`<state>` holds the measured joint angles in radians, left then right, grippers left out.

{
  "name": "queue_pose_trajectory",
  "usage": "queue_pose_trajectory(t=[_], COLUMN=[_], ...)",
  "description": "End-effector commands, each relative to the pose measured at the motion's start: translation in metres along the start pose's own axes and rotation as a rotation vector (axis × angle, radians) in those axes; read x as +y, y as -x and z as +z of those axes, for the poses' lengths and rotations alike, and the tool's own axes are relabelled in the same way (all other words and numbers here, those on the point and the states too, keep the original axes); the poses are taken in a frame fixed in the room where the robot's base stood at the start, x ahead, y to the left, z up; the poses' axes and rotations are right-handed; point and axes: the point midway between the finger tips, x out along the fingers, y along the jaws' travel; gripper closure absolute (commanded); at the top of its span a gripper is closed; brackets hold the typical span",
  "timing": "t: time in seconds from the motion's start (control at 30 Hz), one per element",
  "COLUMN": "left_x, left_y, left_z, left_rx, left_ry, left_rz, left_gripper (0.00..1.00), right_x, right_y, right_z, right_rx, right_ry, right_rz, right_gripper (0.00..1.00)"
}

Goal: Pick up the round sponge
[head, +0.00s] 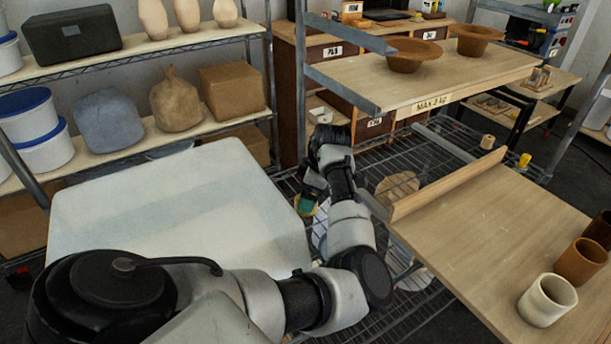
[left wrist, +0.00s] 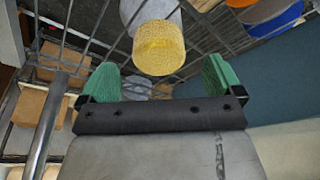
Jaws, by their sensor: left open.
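The round sponge (left wrist: 160,47) is a yellow, porous, short cylinder in the left wrist view. It shows just beyond and between the two green fingers of my left gripper (left wrist: 160,66). The fingers are spread apart, with a gap on either side of the sponge, and no contact shows. In the head view my left gripper (head: 307,204) points down beside the wire rack, its green finger partly visible. There the sponge is mostly hidden by my arm and gripper and I cannot make it out clearly. My right gripper is in neither view.
A wire rack shelf (head: 402,312) lies under my left arm, with a round wooden piece (head: 397,187) on it. A wooden board with a raised edge (head: 448,184) stands to the right, holding cups (head: 547,300). A pale panel (head: 180,205) is at left. Metal shelf bars stand close by.

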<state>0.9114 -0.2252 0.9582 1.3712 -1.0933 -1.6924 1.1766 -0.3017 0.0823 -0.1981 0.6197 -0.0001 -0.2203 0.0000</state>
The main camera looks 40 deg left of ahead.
Motion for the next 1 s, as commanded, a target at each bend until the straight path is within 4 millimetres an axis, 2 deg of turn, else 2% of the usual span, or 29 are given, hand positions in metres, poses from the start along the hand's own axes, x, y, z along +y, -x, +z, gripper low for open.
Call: queue_pose_trajectory(t=[0.1,0.23,0.53,0.87,0.9,1.0], left_x=[0.000,0.000,0.001,0.001,0.001,0.001], left_y=[-0.018,-0.036,-0.043,-0.043,-0.042,-0.042], left_z=[-0.001,-0.001,0.000,0.000,0.000,0.000], left_rx=[0.001,0.001,0.000,0.000,0.000,0.000], left_ry=[-0.002,-0.001,-0.001,-0.001,-0.001,-0.001], left_rz=[-0.003,-0.002,0.002,0.002,0.002,0.002], left_gripper=[0.05,0.05,0.05,0.54,0.58,0.58], right_x=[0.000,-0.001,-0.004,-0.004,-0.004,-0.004], right_y=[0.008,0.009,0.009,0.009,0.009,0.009], right_z=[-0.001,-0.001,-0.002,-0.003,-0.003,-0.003], right_rx=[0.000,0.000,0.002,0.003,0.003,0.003], right_ry=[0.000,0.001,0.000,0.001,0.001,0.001], right_rz=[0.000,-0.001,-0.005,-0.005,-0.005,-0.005], right_gripper=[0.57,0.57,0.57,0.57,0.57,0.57])
